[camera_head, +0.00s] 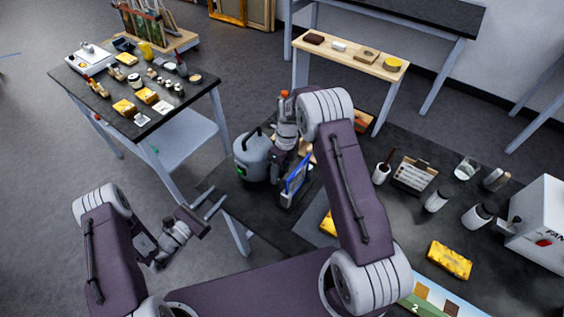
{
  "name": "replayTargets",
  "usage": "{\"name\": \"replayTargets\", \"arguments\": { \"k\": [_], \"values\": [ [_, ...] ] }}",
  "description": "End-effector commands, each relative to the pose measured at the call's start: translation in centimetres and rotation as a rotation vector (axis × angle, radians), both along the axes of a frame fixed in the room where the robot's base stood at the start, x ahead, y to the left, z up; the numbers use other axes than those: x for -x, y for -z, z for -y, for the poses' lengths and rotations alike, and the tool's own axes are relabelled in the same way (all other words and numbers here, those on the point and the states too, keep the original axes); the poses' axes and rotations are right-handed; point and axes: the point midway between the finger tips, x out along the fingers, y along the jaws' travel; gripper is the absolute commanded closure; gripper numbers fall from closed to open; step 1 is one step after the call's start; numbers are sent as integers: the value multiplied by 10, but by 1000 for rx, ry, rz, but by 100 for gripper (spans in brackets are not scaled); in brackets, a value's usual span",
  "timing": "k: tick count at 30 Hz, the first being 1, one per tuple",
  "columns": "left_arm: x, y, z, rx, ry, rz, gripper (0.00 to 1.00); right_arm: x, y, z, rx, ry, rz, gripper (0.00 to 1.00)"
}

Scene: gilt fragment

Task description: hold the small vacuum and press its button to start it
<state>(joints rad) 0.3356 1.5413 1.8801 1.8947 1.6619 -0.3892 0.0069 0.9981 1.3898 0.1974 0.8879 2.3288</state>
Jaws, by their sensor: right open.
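The small vacuum (254,160) is a rounded grey canister with a dark handle on top, upright at the left end of the dark table. A small green spot, perhaps its button (240,170), shows low on its left side. My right gripper (279,160) is just right of the vacuum, open; its fingers are mostly hidden, so I cannot tell whether they touch it. My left gripper (213,203) is open and empty, below and left of the vacuum, with its two fingers apart beside the table's left edge.
A blue-framed upright object (296,177) stands close to the right of the vacuum. Cups, a brush holder, a yellow sponge-like block (449,260) and a white box (540,225) occupy the table's right side. A side table (190,98) with small items stands back left. Open floor lies between.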

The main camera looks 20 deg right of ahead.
Motion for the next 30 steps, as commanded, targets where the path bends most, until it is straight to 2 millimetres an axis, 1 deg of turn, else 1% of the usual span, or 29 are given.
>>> {"name": "replayTargets", "arguments": {
  "k": [3,10,11,12,14,15,16,17,30],
  "values": [
    [0,0,0,0,0,0,64,1,7,-1,0,0,0,44],
    [0,0,0,0,0,0,64,1,8,-1,0,-1,0,44],
    [0,0,0,0,0,0,64,1,8,-1,0,-1,0,50],
    [0,0,0,0,0,0,64,1,8,-1,0,-1,0,61],
    [0,0,0,0,0,0,64,1,8,-1,0,-1,0,78],
    [0,0,0,0,0,0,64,1,8,-1,1,-1,1,89],
    [0,0,0,0,0,0,64,1,8,-1,1,-1,1,97],
    [0,0,0,0,0,0,64,1,8,-1,1,-1,1,100],
    [0,0,0,0,0,0,64,1,8,-1,0,-1,2,100]
  ]
}}
